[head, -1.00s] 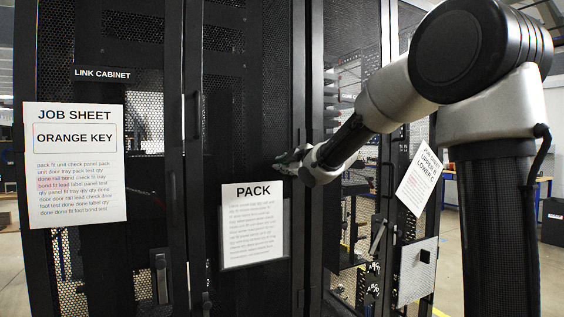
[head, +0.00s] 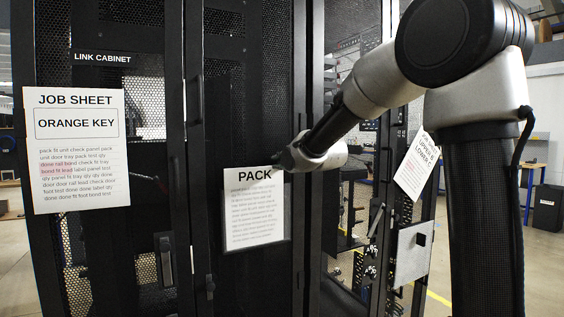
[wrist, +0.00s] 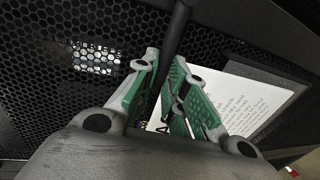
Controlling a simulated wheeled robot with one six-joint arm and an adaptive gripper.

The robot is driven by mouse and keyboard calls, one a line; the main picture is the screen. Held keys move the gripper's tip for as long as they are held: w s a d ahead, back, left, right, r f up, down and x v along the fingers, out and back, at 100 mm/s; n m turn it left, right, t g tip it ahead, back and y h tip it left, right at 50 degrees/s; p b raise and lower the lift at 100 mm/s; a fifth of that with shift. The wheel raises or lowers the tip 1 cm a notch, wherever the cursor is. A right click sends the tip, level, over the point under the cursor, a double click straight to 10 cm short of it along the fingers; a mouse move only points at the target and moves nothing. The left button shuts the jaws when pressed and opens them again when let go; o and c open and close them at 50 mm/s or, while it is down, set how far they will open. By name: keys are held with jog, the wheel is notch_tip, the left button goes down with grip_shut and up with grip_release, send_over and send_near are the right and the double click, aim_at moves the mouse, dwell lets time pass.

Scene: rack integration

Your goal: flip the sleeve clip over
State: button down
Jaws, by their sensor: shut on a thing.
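The PACK sleeve (head: 262,215), a clear-edged holder with a white printed sheet, hangs on the dark mesh door. Its sheet also shows at a slant in the wrist view (wrist: 250,100), right of my fingers. My gripper (head: 279,157) is at the sleeve's top edge, just above the word PACK. In the wrist view my gripper (wrist: 163,75) has its green-padded fingers closed in on a narrow dark piece, which I take to be the sleeve clip. The clip's outline is mostly hidden by the fingers and blends with the dark door.
A JOB SHEET reading ORANGE KEY (head: 79,150) hangs on the left door, under the LINK CABINET label (head: 103,58). A door handle (head: 166,261) stands out at lower left. A tilted sheet (head: 415,165) and a grey panel (head: 413,255) are at right.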

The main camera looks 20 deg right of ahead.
jog(key=shift+f, duration=0.15)
jog(key=c, duration=1.7)
grip_release()
jog(key=shift+c, duration=0.2)
jog(key=shift+r, duration=0.2)
